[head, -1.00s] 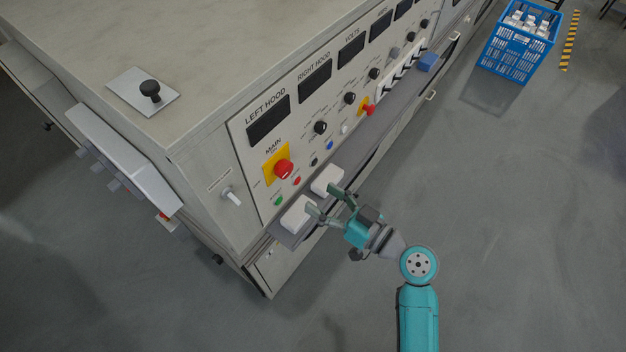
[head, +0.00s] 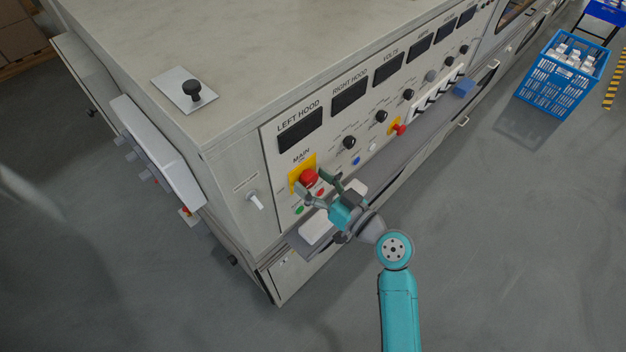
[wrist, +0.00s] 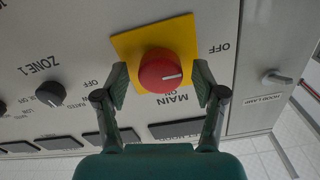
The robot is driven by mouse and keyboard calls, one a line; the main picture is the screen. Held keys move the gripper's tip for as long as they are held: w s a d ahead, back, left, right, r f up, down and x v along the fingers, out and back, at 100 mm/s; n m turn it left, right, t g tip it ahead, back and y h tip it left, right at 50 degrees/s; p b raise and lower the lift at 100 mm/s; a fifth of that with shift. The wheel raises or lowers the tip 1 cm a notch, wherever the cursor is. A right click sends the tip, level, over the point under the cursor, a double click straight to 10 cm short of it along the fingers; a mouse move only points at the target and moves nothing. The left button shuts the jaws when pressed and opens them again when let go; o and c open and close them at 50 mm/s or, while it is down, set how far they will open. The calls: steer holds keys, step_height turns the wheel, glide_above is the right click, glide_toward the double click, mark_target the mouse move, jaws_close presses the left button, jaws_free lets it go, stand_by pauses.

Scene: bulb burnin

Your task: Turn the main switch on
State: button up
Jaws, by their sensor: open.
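The main switch is a red rotary knob (head: 308,177) on a yellow plate (head: 294,181), under the word MAIN on the grey control panel. In the wrist view the red knob (wrist: 160,71) shows a white mark pointing to the right of the picture, between the ON and OFF labels. My gripper (head: 318,186) is open at the knob in the head view. In the wrist view its fingers (wrist: 160,84) stand on either side of the knob, with gaps visible between them and it. I cannot tell how deep the fingertips reach.
A ledge with white boxes (head: 316,228) lies below the panel. A hood lamp switch (head: 255,201) is left of the knob, and a black dial (head: 349,142) is to its right. A blue crate (head: 560,75) stands on the floor at far right.

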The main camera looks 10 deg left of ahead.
steer(key=shift+w+a, duration=0.15)
steer(key=shift+a, duration=0.05)
steer(key=c, duration=1.1)
steer(key=shift+c, duration=0.2)
